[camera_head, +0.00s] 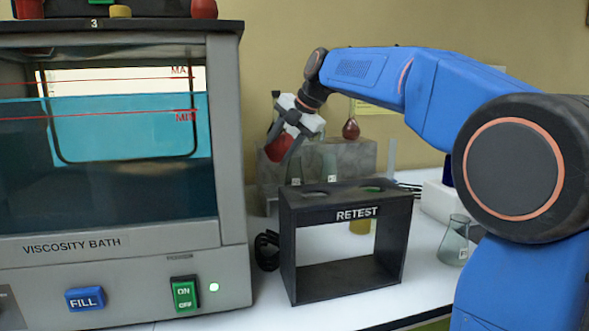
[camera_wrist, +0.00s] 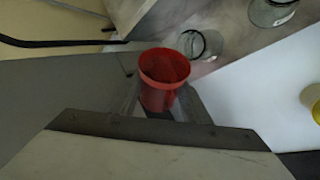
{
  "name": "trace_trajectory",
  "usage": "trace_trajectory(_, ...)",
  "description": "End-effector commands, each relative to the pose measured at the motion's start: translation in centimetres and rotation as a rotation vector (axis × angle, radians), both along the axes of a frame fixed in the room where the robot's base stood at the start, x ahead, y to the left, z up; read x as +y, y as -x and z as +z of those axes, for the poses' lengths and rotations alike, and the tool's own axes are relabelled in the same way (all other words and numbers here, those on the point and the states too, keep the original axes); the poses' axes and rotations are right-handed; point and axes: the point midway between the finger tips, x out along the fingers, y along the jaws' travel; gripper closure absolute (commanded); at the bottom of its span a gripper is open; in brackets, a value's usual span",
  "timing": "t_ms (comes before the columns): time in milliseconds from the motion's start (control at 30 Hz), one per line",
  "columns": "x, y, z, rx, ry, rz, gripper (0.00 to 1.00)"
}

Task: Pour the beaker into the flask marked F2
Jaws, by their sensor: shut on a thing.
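My gripper (camera_head: 292,128) is shut on a red beaker (camera_head: 278,147), which looks tilted in the head view. In the wrist view the red beaker (camera_wrist: 163,68) sits between the fingers of my gripper (camera_wrist: 160,103), its open mouth towards the camera. A clear glass flask (camera_wrist: 199,45) is just beyond the beaker's rim; I cannot tell their height difference. Another clear flask (camera_wrist: 272,12) with a white label is farther right. In the head view, clear glassware (camera_head: 328,165) with small labels stands behind and below my gripper. No label can be read, so I cannot tell which is F2.
The viscosity bath (camera_head: 120,245) fills the left. A black RETEST rack (camera_head: 345,293) stands in front of a grey block (camera_head: 357,158). A conical flask (camera_head: 454,243) stands at right on the white bench. A flask with dark red contents (camera_head: 351,130) is at the back.

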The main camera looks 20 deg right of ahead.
Motion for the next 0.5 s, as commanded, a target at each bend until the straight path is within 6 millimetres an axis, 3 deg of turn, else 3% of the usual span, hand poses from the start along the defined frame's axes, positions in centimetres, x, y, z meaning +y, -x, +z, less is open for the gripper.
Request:
trace_trajectory(333, 0.1, 0.1, -0.4, -0.039, 0.064, 0.001, 0.84)
trace_trajectory(500, 0.1, 0.0, 1.4, -0.078, 0.126, 0.001, 0.84)
